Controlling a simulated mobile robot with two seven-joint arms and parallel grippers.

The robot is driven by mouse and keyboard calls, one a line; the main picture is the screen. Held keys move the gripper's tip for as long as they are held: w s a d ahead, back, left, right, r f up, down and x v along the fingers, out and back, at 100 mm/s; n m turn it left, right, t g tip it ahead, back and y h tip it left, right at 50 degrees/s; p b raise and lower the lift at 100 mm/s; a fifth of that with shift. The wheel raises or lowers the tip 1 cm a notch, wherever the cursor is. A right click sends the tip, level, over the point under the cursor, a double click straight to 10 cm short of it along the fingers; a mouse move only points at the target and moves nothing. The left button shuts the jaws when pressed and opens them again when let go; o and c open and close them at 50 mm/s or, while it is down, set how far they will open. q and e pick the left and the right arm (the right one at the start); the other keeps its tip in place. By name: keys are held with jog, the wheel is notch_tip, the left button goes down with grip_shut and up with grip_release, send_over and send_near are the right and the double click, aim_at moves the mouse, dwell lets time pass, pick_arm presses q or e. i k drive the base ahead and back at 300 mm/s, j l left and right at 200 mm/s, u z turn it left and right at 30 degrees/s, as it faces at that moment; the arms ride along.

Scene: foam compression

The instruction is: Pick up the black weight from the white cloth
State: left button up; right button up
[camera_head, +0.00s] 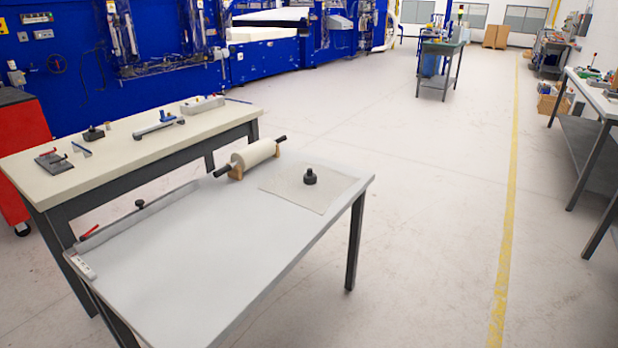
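The black weight (310,177) is a small dark cylinder with a knob on top. It stands upright on the white cloth (292,188), a thin off-white square lying flat near the far right corner of the grey table (200,262). Nothing touches the weight apart from the cloth under it. Neither of my grippers shows in the head view.
A roller with black handles (254,157) lies left of the cloth. A long metal bar (140,217) with a red handle runs along the table's left edge. A cream workbench (120,142) with several tools stands behind. The table's front middle is clear.

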aim_at(310, 179)
jog(key=i+l+u, duration=0.1)
jog(key=i+l, duration=0.2)
jog(key=i+l+u, duration=0.1)
jog(key=i+l, duration=0.15)
jog(key=i+l+u, duration=0.1)
jog(key=i+l, duration=0.15)
jog(key=l, duration=0.15)
jog(key=i+l+u, duration=0.25)
jog(key=i+l, duration=0.2)
jog(key=l, duration=0.3)
jog(key=i+l+u, duration=0.1)
jog(key=l, duration=0.3)
jog(key=i, duration=0.1)
